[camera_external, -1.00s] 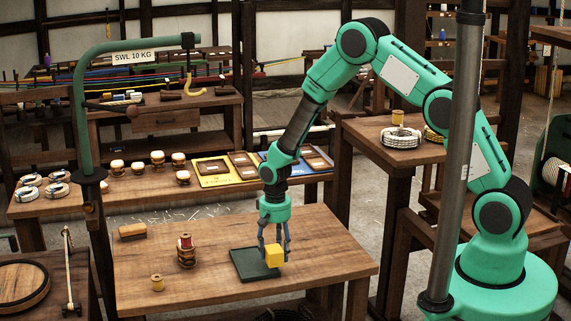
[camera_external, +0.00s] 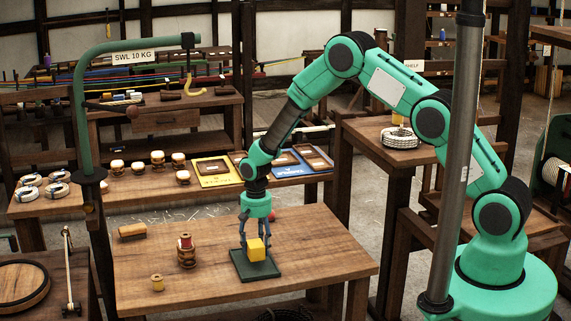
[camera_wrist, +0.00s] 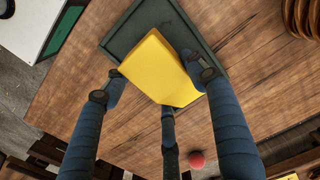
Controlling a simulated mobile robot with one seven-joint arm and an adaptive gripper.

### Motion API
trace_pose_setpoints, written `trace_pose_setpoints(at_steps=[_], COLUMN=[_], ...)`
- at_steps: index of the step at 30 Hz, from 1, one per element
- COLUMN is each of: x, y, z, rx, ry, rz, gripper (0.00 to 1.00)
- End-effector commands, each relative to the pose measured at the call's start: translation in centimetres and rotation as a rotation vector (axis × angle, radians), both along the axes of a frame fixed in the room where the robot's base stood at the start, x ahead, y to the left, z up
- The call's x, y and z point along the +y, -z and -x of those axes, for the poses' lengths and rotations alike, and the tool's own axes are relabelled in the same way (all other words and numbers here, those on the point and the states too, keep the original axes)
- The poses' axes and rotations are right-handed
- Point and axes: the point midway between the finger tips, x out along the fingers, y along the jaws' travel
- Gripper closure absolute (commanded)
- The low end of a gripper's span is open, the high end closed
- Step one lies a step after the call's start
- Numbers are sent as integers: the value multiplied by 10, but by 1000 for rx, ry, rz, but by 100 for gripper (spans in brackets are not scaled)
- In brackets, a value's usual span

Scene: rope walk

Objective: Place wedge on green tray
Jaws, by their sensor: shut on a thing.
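The yellow wedge (camera_external: 256,249) is held between the fingers of my gripper (camera_external: 255,241). It also shows large in the wrist view (camera_wrist: 160,68), with my blue fingers around it. The dark green tray (camera_external: 270,271) lies on the wooden table directly under the wedge. In the wrist view the tray's rim (camera_wrist: 118,38) shows beyond the wedge. The wedge is over the middle of the tray; I cannot tell whether its underside touches it. The wedge hides part of the tray floor.
A red ball (camera_external: 272,215) is behind my gripper. The table (camera_external: 320,260) right of the tray is clear.

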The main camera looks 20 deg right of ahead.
Motion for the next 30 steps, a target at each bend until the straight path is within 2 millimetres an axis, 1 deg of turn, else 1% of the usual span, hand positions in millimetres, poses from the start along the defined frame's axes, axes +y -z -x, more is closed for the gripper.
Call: trace_pose_setpoints(at_steps=[9, 12, 25, 26, 28, 29, 30], x=[0, 0, 0, 0, 0, 0, 0], y=[28, 34, 37, 38, 37, 37, 37], z=[0, 0, 0, 0, 0, 0, 0], rx=[1, 1, 0, 0, 0, 0, 0], ry=[0, 0, 0, 0, 0, 0, 0], rz=[0, 0, 0, 0, 0, 0, 0], gripper=[74, 74, 74, 41, 27, 24, 24])
